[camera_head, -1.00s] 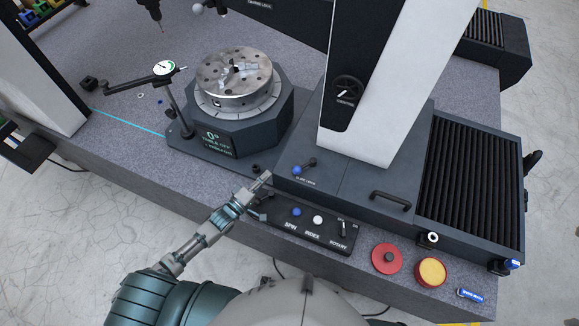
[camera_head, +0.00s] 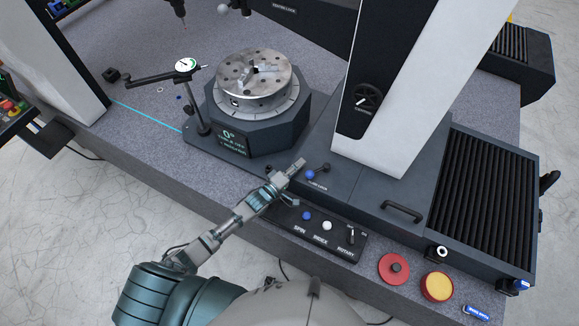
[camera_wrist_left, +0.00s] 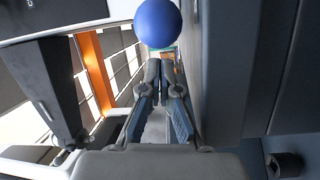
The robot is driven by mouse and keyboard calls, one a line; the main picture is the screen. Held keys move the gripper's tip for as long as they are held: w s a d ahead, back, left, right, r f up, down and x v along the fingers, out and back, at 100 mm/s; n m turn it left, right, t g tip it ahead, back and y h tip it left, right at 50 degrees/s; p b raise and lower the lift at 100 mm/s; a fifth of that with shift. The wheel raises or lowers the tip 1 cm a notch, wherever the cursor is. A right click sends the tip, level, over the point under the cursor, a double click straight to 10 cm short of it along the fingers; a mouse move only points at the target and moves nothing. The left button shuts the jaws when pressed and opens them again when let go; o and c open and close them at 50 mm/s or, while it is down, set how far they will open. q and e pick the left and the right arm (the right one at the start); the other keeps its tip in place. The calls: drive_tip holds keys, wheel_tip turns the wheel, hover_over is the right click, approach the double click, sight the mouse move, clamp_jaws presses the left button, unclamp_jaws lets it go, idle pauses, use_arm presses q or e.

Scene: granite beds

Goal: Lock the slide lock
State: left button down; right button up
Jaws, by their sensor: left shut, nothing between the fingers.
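The slide lock is a short dark lever with a blue ball knob (camera_head: 310,174) on the dark machine base, above its small white label. The lever's pivot end points up and right of the knob. My left gripper (camera_head: 299,163) is shut and empty, with its tips just up and left of the knob in the head view. In the left wrist view the blue knob (camera_wrist_left: 158,22) shows large beyond the closed fingertips (camera_wrist_left: 160,66). I cannot tell whether they touch. The lever's arm is not clear in the wrist view. My right gripper is not in view.
A panel with spin, index and rotary controls (camera_head: 318,232) lies below my left gripper. A round rotary table (camera_head: 253,84) stands at upper left, with a dial indicator (camera_head: 187,65) beside it. A white column (camera_head: 415,90) rises behind the lock. A dark handle (camera_head: 402,212) is at right.

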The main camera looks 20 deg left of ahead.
use_arm(q)
drive_tip(key=shift+s+d, duration=0.7)
drive_tip(key=shift+s, duration=0.35)
drive_tip(key=shift+f, duration=0.1)
drive_tip(key=shift+p, duration=0.3)
